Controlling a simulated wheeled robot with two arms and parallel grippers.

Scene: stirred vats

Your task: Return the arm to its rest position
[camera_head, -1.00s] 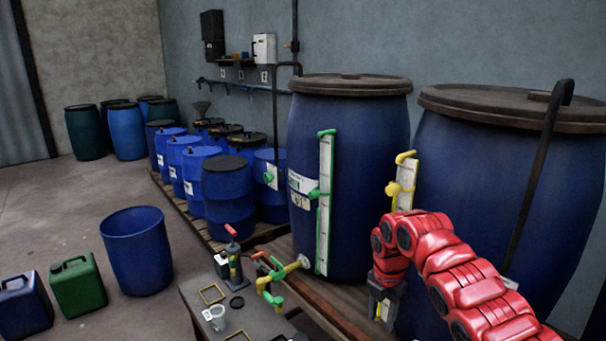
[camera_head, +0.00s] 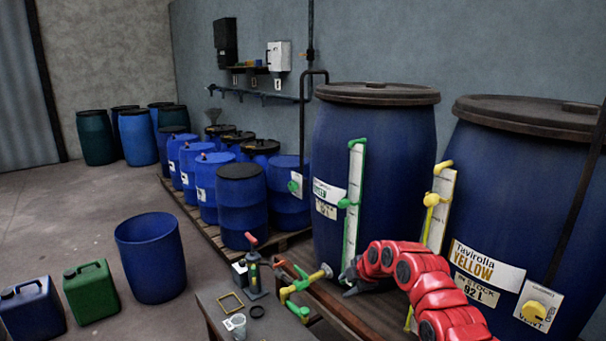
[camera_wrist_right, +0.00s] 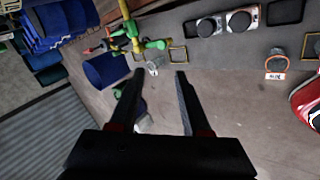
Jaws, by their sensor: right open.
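My right arm (camera_head: 412,279) is red and comes in from the lower right in the head view, bent in front of the two large vats. Its gripper (camera_head: 352,281) points left, near the yellow and green tap (camera_head: 305,280) of the green-gauge vat (camera_head: 377,125). In the right wrist view the two dark fingers of the right gripper (camera_wrist_right: 159,75) are apart with nothing between them. A clear cup (camera_wrist_right: 154,64) shows beyond the fingertips. The left gripper is not in view.
The yellow-labelled vat (camera_head: 500,180) stands at the right. A small table (camera_head: 275,322) carries a cup (camera_head: 236,324), a yellow frame (camera_head: 230,303) and a red-handled tool (camera_head: 253,270). An open blue bin (camera_head: 152,265) and a green canister (camera_head: 91,290) stand on the floor at left.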

